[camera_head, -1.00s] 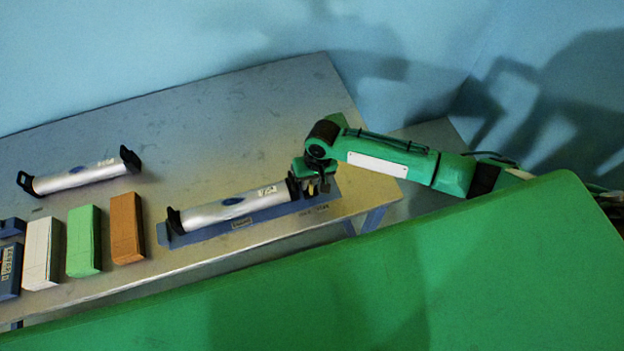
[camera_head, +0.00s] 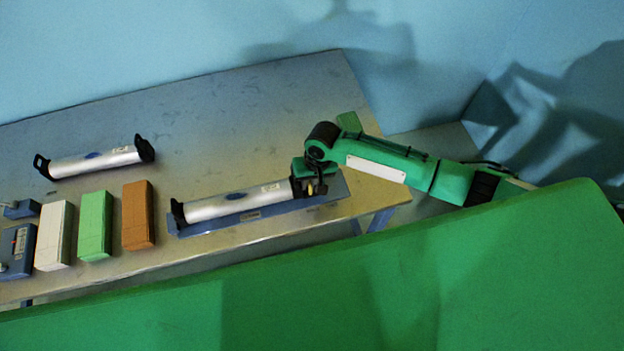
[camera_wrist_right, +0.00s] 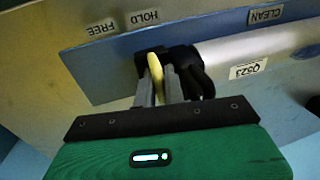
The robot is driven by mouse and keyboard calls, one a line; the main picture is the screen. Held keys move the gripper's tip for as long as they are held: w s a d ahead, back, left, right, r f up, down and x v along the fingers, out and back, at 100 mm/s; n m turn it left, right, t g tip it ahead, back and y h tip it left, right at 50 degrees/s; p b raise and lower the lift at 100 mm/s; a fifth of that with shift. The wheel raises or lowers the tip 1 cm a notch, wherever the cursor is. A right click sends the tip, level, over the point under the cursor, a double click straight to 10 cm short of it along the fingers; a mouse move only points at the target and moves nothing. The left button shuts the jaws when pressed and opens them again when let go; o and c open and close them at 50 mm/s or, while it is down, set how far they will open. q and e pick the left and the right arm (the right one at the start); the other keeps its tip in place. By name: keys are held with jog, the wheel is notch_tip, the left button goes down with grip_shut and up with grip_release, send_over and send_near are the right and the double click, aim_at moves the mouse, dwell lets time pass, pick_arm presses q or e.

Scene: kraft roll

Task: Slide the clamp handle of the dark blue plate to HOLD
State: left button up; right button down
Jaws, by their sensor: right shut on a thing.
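The dark blue plate (camera_head: 225,226) lies near the table's front edge and carries a silver roll (camera_head: 237,203) between black end brackets. Its yellow clamp handle (camera_head: 310,188) is at the right end, close against the right bracket. In the right wrist view, the yellow handle (camera_wrist_right: 155,65) stands between the fingers of my right gripper (camera_wrist_right: 160,83), roughly below the HOLD label (camera_wrist_right: 143,17) and away from the FREE label (camera_wrist_right: 101,28). My right gripper (camera_head: 316,188) is shut on the handle. My left gripper is out of view.
A second silver roll with black ends (camera_head: 95,161) lies at the back left. Brown (camera_head: 138,215), green (camera_head: 95,226) and white (camera_head: 54,236) blocks and a dark blue device (camera_head: 17,251) stand at the left. The table's back middle is clear.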

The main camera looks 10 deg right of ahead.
jog(key=shift+a, duration=0.3)
jog(key=c, duration=1.4)
grip_release()
jog(key=shift+r, duration=0.1)
